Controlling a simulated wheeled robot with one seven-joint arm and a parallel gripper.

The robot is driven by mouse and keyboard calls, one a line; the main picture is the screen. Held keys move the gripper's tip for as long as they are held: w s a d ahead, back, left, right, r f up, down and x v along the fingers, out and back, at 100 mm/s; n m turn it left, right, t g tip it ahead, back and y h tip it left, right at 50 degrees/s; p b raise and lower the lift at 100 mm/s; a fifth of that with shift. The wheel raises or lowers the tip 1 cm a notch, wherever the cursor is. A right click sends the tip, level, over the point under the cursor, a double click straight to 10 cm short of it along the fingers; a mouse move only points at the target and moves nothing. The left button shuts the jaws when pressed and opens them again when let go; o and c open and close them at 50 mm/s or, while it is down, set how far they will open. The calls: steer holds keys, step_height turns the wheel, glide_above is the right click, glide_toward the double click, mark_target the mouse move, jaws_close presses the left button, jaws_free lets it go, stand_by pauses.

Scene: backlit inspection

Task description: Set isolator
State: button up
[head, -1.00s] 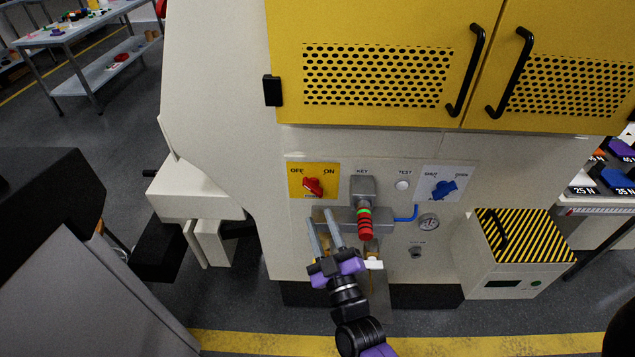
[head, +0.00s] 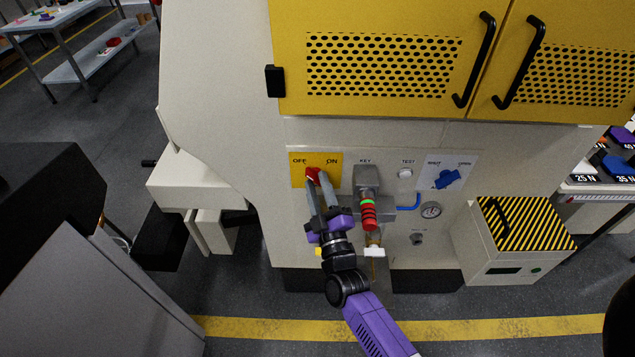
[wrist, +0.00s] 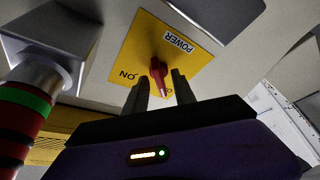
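The red power switch (head: 312,173) is on a yellow plate (head: 298,178) marked OFF and ON. In the wrist view the red knob (wrist: 158,74) shows under the word POWER, its narrow end pointing toward a mostly hidden label, away from ON. My gripper (head: 319,178) is at the switch with its fingers apart. In the wrist view the fingers (wrist: 160,82) stand on either side of the knob, with a gap showing. Contact cannot be told. The fingers partly hide the knob in the head view.
Right of my gripper a grey key block (head: 367,180) holds a red-and-black banded part with a green ring (head: 368,214). Further right are a white test button (head: 405,174), a blue knob (head: 446,179) and a gauge (head: 431,210). Yellow doors (head: 380,20) overhang above.

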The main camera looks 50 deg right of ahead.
steer(key=shift+w+d+r, duration=0.1)
steer(key=shift+w+d, duration=0.05)
steer(key=shift+w, duration=0.05)
jaws_close()
